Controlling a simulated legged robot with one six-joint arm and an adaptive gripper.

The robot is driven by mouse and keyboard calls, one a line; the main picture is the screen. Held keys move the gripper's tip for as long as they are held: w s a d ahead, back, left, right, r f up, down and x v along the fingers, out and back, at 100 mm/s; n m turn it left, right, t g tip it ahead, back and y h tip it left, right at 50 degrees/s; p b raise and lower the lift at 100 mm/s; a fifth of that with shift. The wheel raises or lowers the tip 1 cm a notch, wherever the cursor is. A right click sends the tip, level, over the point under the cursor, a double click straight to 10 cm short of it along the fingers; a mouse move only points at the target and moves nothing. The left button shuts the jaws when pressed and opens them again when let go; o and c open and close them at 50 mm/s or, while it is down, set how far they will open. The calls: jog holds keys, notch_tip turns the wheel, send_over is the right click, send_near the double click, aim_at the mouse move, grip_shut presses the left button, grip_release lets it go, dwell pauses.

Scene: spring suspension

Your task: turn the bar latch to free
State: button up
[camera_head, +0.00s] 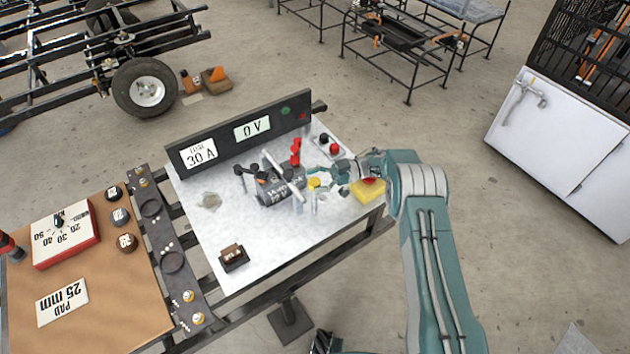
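A dark device (270,191) stands near the middle of the white-topped bench. A pale silver bar (295,190) lies slanted across its right side and looks like the bar latch, though its exact setting is too small to tell. My gripper (316,178) reaches in from the right, just right of the bar. Its teal fingers look spread, with a gap between them. No object shows clearly between them. I cannot tell whether a fingertip touches the bar. A small yellow knob (314,183) sits by the fingers.
A black panel (225,139) with "30 A" and "0 V" displays stands behind. Red parts (295,152) rise beside the device. A yellow block (368,190) lies under my wrist. A small dark box (233,257) sits at the front left. The bench's front middle is clear.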

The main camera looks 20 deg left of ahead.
jog(key=v, duration=1.2)
jog(key=shift+f, duration=0.15)
dwell(0.4)
jog(key=shift+d, duration=0.1)
